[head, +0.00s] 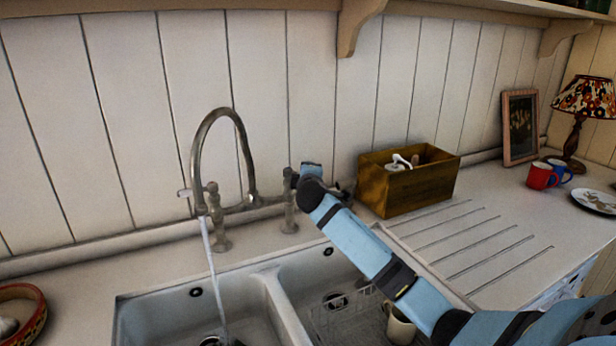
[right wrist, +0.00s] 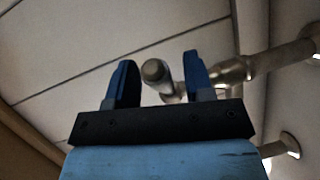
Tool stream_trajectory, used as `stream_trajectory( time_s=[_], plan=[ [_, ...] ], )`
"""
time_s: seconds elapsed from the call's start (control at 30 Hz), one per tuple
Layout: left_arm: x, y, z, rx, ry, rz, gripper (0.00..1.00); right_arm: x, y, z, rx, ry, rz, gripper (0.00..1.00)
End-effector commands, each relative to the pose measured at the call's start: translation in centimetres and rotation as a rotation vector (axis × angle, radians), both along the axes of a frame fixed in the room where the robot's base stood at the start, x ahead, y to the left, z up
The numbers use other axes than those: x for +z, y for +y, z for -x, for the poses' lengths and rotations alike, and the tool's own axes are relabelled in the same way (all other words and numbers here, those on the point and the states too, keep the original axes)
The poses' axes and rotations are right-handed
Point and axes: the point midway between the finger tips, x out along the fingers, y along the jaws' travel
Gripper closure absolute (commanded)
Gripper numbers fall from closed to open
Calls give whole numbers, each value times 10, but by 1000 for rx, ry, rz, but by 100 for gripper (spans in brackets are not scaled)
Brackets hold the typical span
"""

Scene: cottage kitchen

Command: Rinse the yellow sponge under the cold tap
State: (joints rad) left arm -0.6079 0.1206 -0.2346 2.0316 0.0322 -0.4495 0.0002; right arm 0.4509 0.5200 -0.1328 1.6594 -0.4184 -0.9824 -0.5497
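The metal tap (head: 222,115) stands behind the double sink. A stream of water (head: 213,270) runs from its spout into the left basin. The left tap valve (head: 217,225) has a pale handle, and the right tap valve (head: 290,215) is partly hidden at the top by my right gripper (head: 302,176). In the right wrist view my right gripper (right wrist: 158,80) is open, its two dark blue fingers apart on either side of a round metal tap end (right wrist: 155,71); I cannot tell whether they touch it. I see no yellow sponge. My left gripper is not in view.
The right basin (head: 325,265) holds a wire rack and a cream mug (head: 399,325), under my right arm. A wooden box (head: 410,185) stands on the counter behind the drainer grooves. A red mug (head: 541,177), plate (head: 596,201) and lamp (head: 586,100) are right; a patterned bowl (head: 35,300) is left.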

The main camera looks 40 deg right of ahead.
Motion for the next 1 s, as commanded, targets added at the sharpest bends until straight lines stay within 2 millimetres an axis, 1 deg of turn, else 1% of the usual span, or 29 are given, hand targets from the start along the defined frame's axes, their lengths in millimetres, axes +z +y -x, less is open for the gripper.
stream_trajectory(
  time_s=[0.2, 0.33, 0.47, 0.63, 0.8, 0.9, 1.0],
  plan=[
    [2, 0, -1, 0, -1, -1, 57, 1, 1, 1, 0, 1, 1, 52],
    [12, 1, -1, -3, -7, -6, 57, 5, 9, 11, 2, 2, 1, 52],
    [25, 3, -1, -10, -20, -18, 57, 11, 23, 32, 3, 2, 0, 52],
    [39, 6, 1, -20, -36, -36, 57, 17, 47, 65, 2, 2, 0, 52],
    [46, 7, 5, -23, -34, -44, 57, 20, 65, 92, 1, 2, -2, 52],
    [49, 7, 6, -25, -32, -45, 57, 21, 73, 102, 1, 1, 0, 52],
    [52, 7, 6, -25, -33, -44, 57, 22, 77, 108, 1, 1, -1, 52]
  ],
)
